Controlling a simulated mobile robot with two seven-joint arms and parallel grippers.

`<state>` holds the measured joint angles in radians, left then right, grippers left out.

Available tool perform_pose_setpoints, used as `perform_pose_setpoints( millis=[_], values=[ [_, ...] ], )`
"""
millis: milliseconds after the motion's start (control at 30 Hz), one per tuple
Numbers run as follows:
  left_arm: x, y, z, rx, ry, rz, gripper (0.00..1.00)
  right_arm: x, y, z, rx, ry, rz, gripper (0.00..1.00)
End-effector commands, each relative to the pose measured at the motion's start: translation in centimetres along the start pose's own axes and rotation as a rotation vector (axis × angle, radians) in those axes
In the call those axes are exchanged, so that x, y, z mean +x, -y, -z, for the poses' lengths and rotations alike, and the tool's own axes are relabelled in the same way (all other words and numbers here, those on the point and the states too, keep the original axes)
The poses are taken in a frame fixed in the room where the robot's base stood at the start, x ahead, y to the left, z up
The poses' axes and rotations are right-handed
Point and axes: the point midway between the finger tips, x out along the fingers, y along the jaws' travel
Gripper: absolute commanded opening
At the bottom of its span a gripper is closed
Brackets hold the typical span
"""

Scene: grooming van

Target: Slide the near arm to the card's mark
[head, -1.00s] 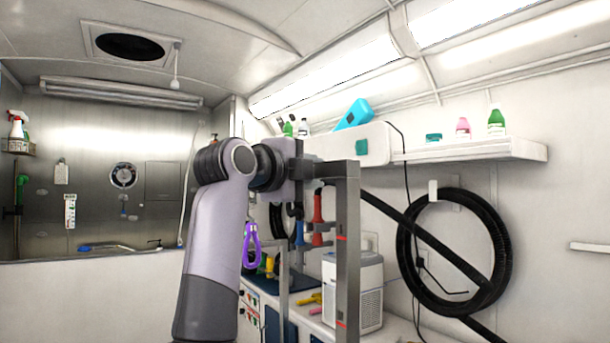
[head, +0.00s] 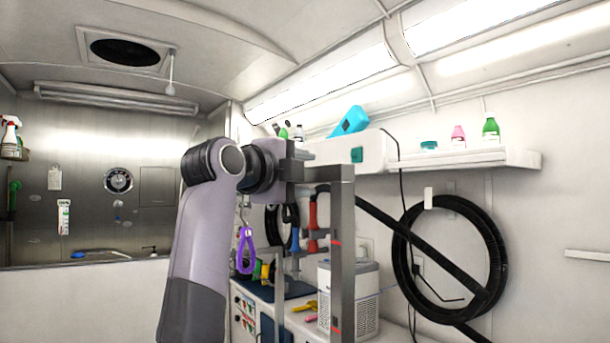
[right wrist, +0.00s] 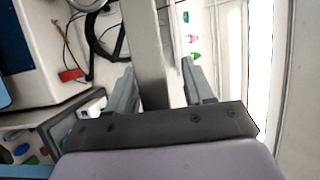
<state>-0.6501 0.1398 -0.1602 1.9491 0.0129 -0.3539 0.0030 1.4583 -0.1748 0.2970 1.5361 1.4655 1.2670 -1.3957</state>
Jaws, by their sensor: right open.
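The near arm is a grey upright post (head: 342,260) with a short bar at its top and small red marks on its side. My right gripper (head: 318,170) is at the upper part of this post. In the right wrist view, its two fingers (right wrist: 160,90) are apart, with the grey post (right wrist: 147,45) between them; I cannot tell if either touches it. My left gripper is not in view.
A purple loop (head: 246,250) hangs left of the post. A white box-shaped unit (head: 366,300) stands on the counter behind it. A coiled black hose (head: 498,250) hangs on the right wall. A shelf (head: 470,159) holds bottles above.

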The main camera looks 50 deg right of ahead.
Motion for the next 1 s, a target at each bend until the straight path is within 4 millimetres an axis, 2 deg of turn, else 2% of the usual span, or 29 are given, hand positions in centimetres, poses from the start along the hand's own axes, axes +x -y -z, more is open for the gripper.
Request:
perform_pose_setpoints(
  millis=[200,400,1000],
  values=[
    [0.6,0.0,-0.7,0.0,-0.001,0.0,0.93,-3.7,-0.1,-0.1,0.002,0.005,0.002,0.52],
    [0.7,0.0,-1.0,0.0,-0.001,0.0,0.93,-5.9,0.1,0.0,0.003,0.003,0.003,0.52],
    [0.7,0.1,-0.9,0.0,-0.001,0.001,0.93,-6.2,0.1,0.0,0.002,0.001,0.003,0.52]
  ],
)
